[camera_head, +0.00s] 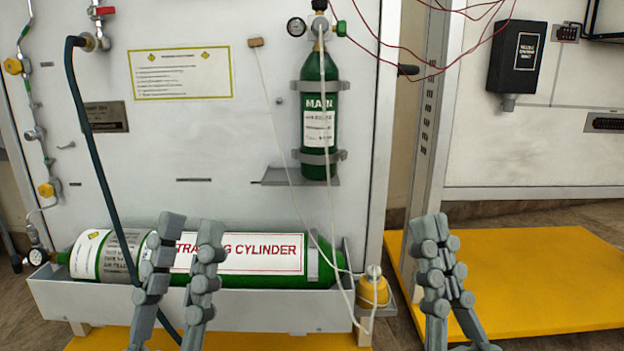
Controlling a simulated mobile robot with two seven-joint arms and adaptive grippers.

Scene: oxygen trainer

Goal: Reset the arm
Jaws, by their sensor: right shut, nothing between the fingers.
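My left gripper (190,228) is at the bottom, left of centre, in front of the lying green training cylinder (325,264). Its two fingers stand upright with a gap between them, and it holds nothing. My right gripper (438,232) is at the bottom, right of centre, in front of the gap between the panels. Its fingers are together and empty. Both grippers point upward in the picture. The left fingers hide part of the cylinder's label and tray. The arm links behind both grippers are mostly out of view.
A white panel (230,135) carries the upright green MAIN cylinder (318,92), a gauge (296,27) and hoses. The lower cylinder lies in a white tray (290,312). A small yellow canister (372,291) stands at its right end. A yellow platform (545,270) lies at right.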

